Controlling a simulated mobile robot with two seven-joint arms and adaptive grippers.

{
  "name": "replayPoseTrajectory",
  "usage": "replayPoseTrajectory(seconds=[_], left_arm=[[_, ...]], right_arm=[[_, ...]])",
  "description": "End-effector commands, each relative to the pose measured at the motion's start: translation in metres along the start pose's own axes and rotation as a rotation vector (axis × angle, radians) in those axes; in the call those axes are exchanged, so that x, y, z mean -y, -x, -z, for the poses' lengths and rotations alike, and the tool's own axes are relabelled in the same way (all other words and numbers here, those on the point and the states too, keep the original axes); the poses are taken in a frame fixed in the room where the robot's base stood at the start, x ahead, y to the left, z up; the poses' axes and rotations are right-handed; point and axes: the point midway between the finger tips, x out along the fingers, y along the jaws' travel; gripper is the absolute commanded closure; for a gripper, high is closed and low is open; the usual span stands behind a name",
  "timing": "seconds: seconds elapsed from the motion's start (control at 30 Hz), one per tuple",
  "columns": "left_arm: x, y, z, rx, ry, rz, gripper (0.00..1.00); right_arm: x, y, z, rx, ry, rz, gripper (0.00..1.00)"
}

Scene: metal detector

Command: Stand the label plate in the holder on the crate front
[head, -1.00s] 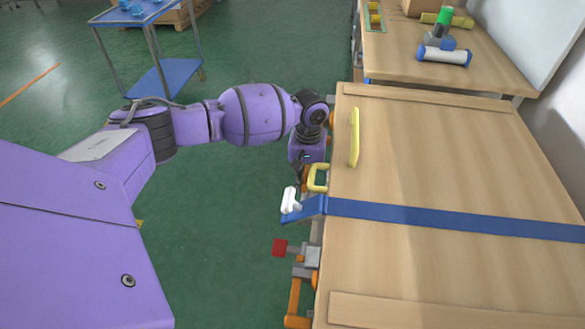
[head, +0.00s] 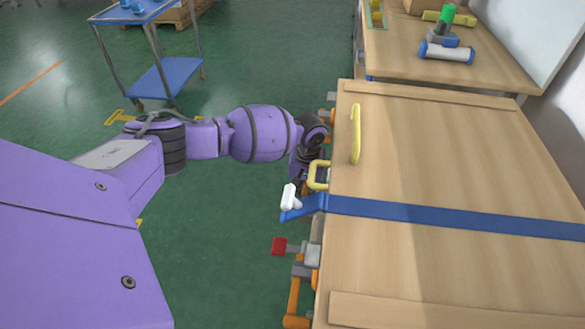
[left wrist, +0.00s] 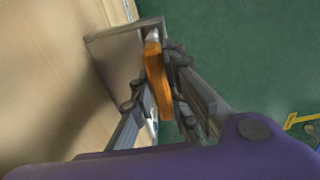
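The wooden crate (head: 450,165) fills the right of the head view, its front side facing left. In the left wrist view an orange plate (left wrist: 156,78), seemingly the label plate, sits between the fingers of my left gripper (left wrist: 160,72), which look closed on it. Its far end is at the edge of a grey metal bracket (left wrist: 112,55), seemingly the holder, on the crate's wooden side. I cannot tell whether plate and bracket touch. In the head view the left gripper is low beside the crate front, mostly hidden by my wrist and a yellow handle (head: 317,176). My right gripper is out of view.
A blue strap (head: 440,214) crosses the crate and ends in a white-handled buckle (head: 289,197) jutting from its front. A red-tipped part (head: 279,246) and orange latch (head: 292,300) also jut out. Green floor (head: 210,240) lies open left.

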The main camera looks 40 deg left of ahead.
Motion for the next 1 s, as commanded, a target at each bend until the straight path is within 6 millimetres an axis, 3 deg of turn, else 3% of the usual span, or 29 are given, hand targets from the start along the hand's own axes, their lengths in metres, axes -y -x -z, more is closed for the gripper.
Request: replayPoseTrajectory(seconds=[0.1, 0.47, 1.0], left_arm=[[-0.001, 0.001, 0.001, -0.001, -0.001, -0.001, 0.70], [-0.001, 0.007, 0.001, -0.003, -0.001, -0.001, 0.70], [-0.001, 0.107, 0.001, -0.002, 0.000, -0.002, 0.70]], right_arm=[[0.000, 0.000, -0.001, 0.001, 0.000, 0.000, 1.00], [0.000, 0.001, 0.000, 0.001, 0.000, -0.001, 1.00], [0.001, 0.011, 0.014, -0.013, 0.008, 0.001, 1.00]])
